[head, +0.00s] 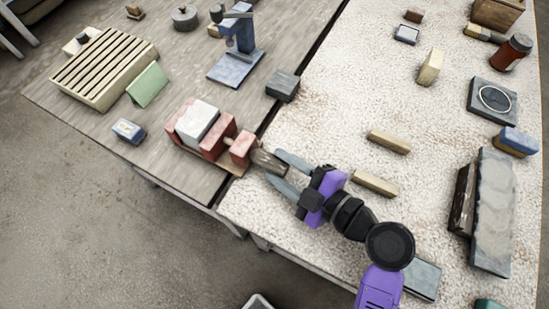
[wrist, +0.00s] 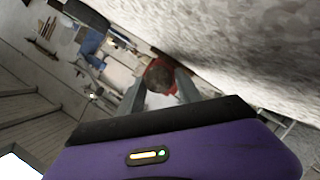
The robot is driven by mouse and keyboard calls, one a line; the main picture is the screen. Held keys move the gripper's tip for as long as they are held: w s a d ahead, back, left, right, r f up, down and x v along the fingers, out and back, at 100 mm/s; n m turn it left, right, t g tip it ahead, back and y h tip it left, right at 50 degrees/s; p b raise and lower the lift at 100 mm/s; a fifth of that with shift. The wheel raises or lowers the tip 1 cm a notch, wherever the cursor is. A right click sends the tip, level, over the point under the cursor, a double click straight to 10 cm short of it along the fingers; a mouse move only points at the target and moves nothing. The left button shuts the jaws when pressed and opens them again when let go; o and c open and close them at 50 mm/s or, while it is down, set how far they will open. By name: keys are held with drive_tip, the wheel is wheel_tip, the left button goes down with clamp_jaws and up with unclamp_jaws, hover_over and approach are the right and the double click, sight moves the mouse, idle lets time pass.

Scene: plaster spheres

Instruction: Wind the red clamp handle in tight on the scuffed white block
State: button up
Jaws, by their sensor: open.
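The clamp has red jaw blocks (head: 215,143) and sits near the edge of the grey wooden bench top. The scuffed white block (head: 197,122) sits between its red jaws; I cannot tell whether both jaws touch it. A brownish, worn round handle (head: 266,162) sticks out from the clamp's right end. My gripper (head: 273,166) is open, with one finger on each side of the handle's end. In the wrist view the round handle end (wrist: 159,74) shows between the fingertips, with red behind it. I cannot tell whether either finger touches it.
A dark grey block (head: 283,86) stands above the handle. A small blue block (head: 129,131) lies left of the clamp. A blue stand (head: 238,60) and a slatted wooden box (head: 104,68) are farther back. Wooden strips (head: 375,183) lie right of my gripper on the pale speckled surface.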

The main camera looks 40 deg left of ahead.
drive_tip(key=shift+x, duration=1.15)
clamp_jaws()
drive_tip(key=m+g+p, duration=0.1)
drive_tip(key=m, duration=0.1)
drive_tip(key=shift+w+r+m+g+h, duration=0.1)
drive_tip(key=shift+m+g+h, duration=0.3)
drive_tip(key=m+g+p, duration=0.1)
drive_tip(key=m+g, duration=0.1)
drive_tip(key=m, duration=0.1)
drive_tip(key=shift+m+h, duration=0.3)
drive_tip(key=shift+h, duration=0.1)
drive_tip(key=m+g+p, duration=0.1)
drive_tip(key=m+g, duration=0.1)
drive_tip(key=m, duration=0.1)
drive_tip(key=shift+g, duration=0.3)
drive_tip(key=shift+m+g, duration=1.1)
drive_tip(key=shift+m, duration=0.8)
